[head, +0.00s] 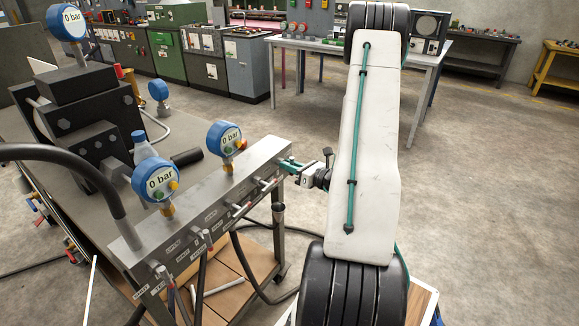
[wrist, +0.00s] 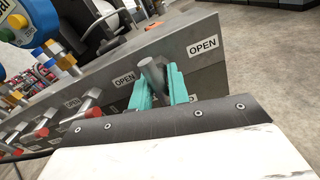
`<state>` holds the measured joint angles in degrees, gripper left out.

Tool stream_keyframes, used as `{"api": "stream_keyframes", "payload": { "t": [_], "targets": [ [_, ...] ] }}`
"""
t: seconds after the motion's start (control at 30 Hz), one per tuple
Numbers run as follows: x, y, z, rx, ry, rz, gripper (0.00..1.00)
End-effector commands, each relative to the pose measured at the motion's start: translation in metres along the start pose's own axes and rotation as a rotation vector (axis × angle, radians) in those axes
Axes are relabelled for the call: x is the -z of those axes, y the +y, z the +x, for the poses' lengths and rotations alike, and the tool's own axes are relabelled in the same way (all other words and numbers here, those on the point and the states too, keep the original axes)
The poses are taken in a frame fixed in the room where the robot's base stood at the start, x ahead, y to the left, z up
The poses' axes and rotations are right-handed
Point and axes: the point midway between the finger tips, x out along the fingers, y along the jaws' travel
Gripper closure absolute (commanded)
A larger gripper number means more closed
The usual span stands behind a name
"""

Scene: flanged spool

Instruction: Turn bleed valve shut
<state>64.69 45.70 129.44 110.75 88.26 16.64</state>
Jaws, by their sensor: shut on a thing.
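My gripper (head: 291,165) is at the right end of the grey valve manifold (head: 190,215). In the wrist view its two teal fingers (wrist: 158,88) are shut on the grey valve handle (wrist: 152,70), one finger on each side. The handle stands out from the manifold's front face, and its lower part is hidden by the fingers and the gripper body. OPEN labels show on the face to the left and right of it. The label below is mostly covered, so the valve's name cannot be read.
Several other handles with red ends (wrist: 41,132) line the face to the left. Blue gauges (head: 158,180) above the manifold read 0 bar. A black hose (head: 70,155) arches over the left end. Open floor (head: 470,180) lies to the right.

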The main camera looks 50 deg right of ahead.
Motion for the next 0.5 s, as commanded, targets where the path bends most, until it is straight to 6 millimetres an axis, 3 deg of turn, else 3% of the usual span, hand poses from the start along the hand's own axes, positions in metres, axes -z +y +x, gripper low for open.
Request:
{"api": "stream_keyframes", "payload": {
  "t": [0.33, 0.37, 0.4, 0.5],
  "targets": [
    [0.0001, -0.0001, -0.0001, 0.001, 0.0, 0.003, 1.0],
    [0.0, -0.0001, -0.0001, 0.0, 0.0, 0.002, 0.74],
    [0.0, -0.0001, -0.0001, 0.0, 0.0, 0.002, 0.63],
    [0.0, 0.0, 0.0, 0.0, 0.0, 0.002, 0.62]
  ]
}}
